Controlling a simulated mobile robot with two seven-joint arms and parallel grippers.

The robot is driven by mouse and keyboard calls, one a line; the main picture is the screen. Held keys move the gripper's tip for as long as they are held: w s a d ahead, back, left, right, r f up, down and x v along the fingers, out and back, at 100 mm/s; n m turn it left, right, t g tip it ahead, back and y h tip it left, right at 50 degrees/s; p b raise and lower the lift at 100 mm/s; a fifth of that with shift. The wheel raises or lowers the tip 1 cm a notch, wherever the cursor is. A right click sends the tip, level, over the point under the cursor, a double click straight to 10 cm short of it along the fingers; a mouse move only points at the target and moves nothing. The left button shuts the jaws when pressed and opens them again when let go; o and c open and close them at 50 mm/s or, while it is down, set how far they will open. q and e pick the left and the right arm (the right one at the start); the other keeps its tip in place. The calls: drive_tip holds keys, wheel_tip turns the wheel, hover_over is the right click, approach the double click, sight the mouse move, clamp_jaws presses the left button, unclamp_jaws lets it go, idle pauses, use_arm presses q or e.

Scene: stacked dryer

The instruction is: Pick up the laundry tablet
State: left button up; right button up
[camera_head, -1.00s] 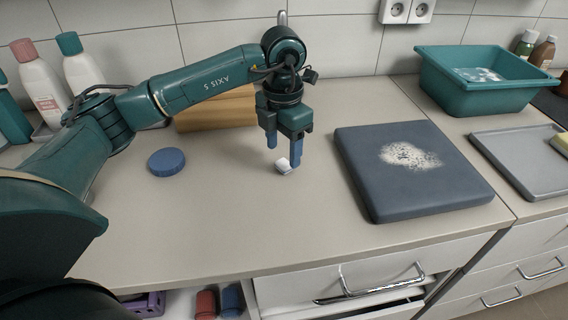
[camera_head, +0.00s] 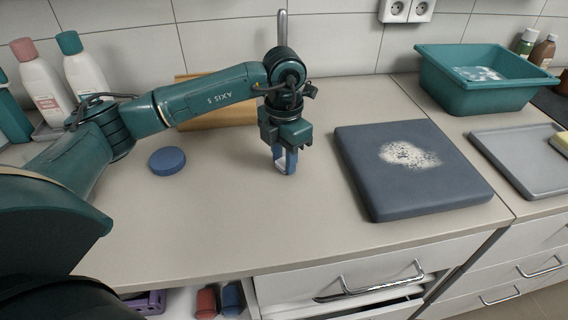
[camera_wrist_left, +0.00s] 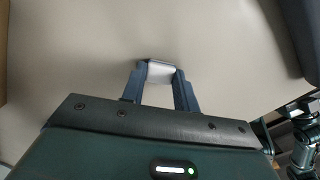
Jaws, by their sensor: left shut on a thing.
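The laundry tablet is a small white block (camera_wrist_left: 158,72). In the left wrist view it sits between the tips of the two blue-grey fingers, with a finger against each side. My left gripper (camera_head: 285,165) is shut on it, pointing down over the counter left of the dark blue pad. In the head view the fingers partly hide the tablet (camera_head: 281,167). It is at or very close to the counter top; I cannot tell whether it touches. My right gripper is not in view.
A round blue lid (camera_head: 167,161) lies on the counter (camera_head: 215,215) to the left. A wooden block (camera_head: 222,113) stands behind the arm. The dark blue pad (camera_head: 400,195) with white powder is to the right, and a teal basin (camera_head: 470,95) is beyond it. Bottles stand at the back left.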

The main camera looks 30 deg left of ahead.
use_arm(q)
drive_tip(key=shift+c, duration=0.6)
drive_tip(key=shift+r, duration=0.15)
